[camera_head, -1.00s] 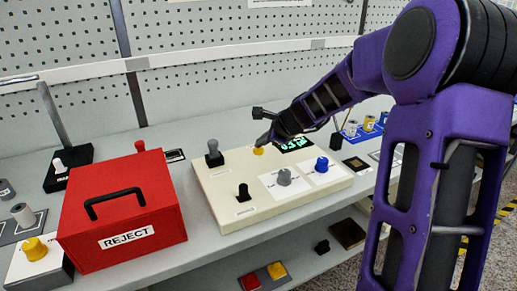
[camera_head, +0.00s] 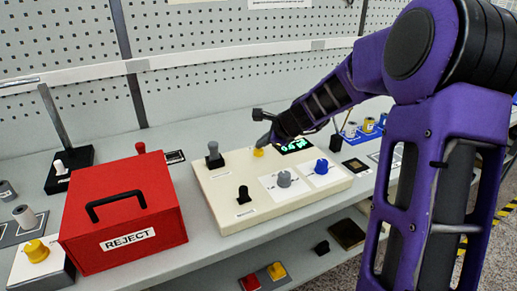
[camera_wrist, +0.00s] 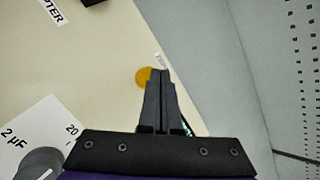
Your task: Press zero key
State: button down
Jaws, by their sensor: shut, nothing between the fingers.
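A yellow round key (camera_head: 258,152) sits at the back of the cream panel (camera_head: 222,184), left of a dark display (camera_head: 294,146) with green characters. In the wrist view the yellow key (camera_wrist: 142,77) shows beside the fingertips, partly hidden by them, with a small white label (camera_wrist: 160,60) near it whose text I cannot read. My gripper (camera_head: 264,142) is over the key in the head view; in the wrist view its fingers (camera_wrist: 157,73) are together and empty. I cannot tell whether the fingertips touch the key.
On the panel stand a blue knob (camera_head: 321,166), a grey knob (camera_head: 284,179), a black switch (camera_head: 243,195) and a grey-topped lever (camera_head: 214,155). A red REJECT box (camera_head: 125,215) stands left of the panel. The perforated wall (camera_head: 220,60) rises behind the bench.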

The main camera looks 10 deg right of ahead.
aim_at(262, 152)
jog(key=shift+r, duration=0.55)
notch_tip(262, 152, up, 5)
jog(key=p, duration=0.5)
jog(key=shift+f, duration=0.1)
dwell(0.3)
